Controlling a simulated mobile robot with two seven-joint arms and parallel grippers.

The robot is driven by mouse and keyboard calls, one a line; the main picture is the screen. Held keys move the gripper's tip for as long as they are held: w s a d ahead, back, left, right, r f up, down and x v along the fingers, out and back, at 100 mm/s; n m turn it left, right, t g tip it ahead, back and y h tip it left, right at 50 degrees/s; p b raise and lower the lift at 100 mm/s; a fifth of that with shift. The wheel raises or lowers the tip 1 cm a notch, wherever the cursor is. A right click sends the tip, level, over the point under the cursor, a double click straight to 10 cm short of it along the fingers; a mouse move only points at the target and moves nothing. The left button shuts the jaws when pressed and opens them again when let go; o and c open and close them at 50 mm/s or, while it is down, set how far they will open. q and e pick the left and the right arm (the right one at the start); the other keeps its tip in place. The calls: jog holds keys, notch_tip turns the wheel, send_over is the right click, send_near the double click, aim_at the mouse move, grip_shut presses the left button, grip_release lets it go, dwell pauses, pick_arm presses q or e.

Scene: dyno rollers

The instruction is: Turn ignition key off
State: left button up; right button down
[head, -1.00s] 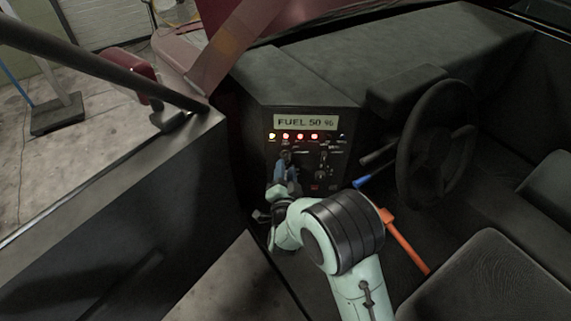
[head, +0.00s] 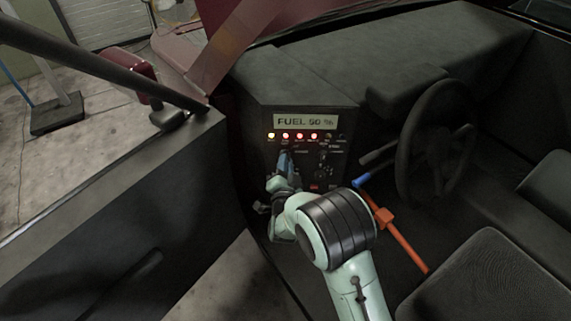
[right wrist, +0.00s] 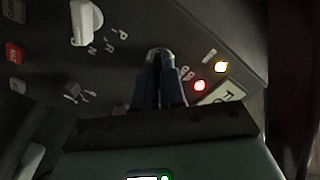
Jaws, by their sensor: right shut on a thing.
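The dark control panel (head: 342,158) is in the middle of the head view. My right gripper (head: 285,158) reaches its left side from below, blue fingertips against the panel face. In the right wrist view the fingers (right wrist: 159,75) are close together, shut on a small dark knob-like part, the ignition key (right wrist: 159,51). The fingers hide most of the key, so its exact angle cannot be told. A yellow lamp (head: 271,135) and several red lamps glow under the lit fuel display (head: 306,121). My left gripper is not in view.
A white selector knob (right wrist: 86,22) with P, R, N marks is beside the key. The open door (head: 110,215) is at the left.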

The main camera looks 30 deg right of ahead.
jog(key=shift+r, duration=0.1)
jog(key=shift+w+r+n+p, duration=0.1)
jog(key=shift+n+p, duration=0.45)
jog(key=shift+n, duration=1.6)
jog(key=shift+r+n+p, duration=0.1)
jog(key=shift+n+p, duration=0.4)
jog(key=shift+n, duration=1.65)
jog(key=c, duration=1.2)
grip_release()
jog(key=shift+f, duration=0.1)
jog(key=shift+f, duration=0.1)
jog(key=v, duration=1.3)
jog(key=shift+a+b, duration=0.15)
jog(key=shift+b, duration=0.2)
